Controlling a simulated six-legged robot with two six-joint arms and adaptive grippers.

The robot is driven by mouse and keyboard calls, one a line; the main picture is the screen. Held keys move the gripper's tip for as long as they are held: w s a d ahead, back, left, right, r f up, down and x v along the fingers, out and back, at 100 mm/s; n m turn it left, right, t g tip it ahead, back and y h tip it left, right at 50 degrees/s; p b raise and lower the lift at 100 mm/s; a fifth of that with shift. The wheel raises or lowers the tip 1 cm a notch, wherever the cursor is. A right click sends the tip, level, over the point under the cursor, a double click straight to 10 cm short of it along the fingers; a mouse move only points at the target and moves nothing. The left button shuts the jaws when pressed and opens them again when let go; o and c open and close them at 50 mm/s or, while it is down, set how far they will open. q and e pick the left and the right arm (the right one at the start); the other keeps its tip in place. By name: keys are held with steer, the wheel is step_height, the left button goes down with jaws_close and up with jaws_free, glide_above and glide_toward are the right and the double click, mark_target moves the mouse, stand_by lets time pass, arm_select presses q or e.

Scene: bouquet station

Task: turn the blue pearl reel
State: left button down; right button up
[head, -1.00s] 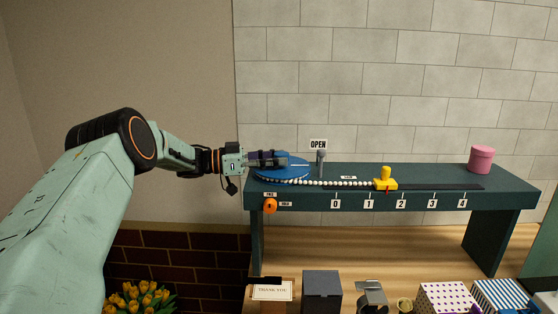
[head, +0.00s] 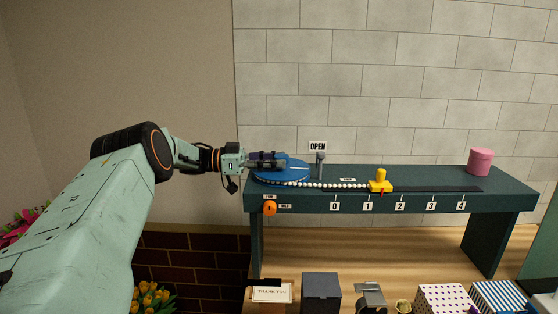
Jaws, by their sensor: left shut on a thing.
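The blue pearl reel (head: 298,174) lies flat at the left end of the dark teal bench (head: 420,203). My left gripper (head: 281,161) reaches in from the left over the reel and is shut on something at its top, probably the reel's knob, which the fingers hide. A string of white pearls (head: 335,185) runs from the reel to a yellow slider (head: 381,182). The slider's red pointer stands between marks 1 and 2, nearer 1. A grey post (head: 320,165) with an OPEN sign (head: 318,147) stands just right of the reel. My right gripper is not in view.
An orange knob (head: 269,208) sits on the bench front below the reel. A pink cylinder (head: 480,161) stands at the bench's right end. Below are a THANK YOU card (head: 272,294), a dark box (head: 321,290) and patterned boxes (head: 445,298).

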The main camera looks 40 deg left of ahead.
arm_select(q)
steer(key=shift+w+d+r, duration=0.1)
stand_by(0.3)
steer(key=c, duration=1.2)
jaws_free()
steer(key=o, duration=0.4)
steer(key=shift+w+d, duration=0.1)
steer(key=v, duration=1.2)
